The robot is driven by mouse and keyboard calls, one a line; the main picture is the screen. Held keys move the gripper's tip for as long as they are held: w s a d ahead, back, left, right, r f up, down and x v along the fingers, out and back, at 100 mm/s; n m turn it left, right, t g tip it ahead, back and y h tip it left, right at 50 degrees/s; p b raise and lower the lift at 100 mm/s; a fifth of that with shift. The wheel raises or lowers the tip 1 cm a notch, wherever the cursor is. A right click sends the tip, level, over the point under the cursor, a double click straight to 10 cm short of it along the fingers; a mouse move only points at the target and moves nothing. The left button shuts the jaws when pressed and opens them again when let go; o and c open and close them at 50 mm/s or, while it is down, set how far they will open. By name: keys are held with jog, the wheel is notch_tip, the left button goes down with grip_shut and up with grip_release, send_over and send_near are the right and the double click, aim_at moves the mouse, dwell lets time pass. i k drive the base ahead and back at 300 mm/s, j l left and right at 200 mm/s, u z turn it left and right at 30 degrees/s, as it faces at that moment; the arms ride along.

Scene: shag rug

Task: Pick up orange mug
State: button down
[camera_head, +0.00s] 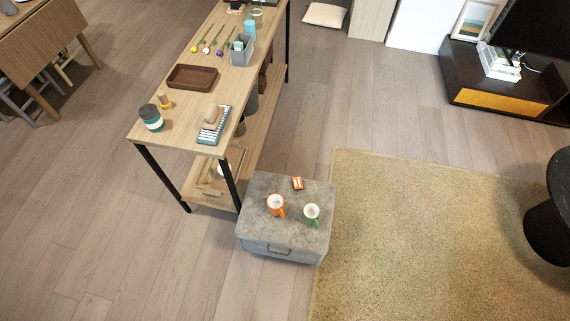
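The orange mug (275,204) stands upright on top of a grey lidded box (259,188), left of a green mug (311,215). Its opening shows white, and its handle points toward the lower right of the picture. The green mug stands a short gap away from it. A small orange-red item with white marks (297,183) lies behind the two mugs on the same lid. My gripper is not in view.
A wooden console table (177,128) stands behind and left of the box, holding a brown tray (192,77), jars and small items. A shag rug (430,240) lies right of the box. A black round table (552,200) is at the right edge. Wood floor in front and left is clear.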

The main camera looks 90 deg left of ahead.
aim_at(276, 202)
jog(key=u, duration=3.05)
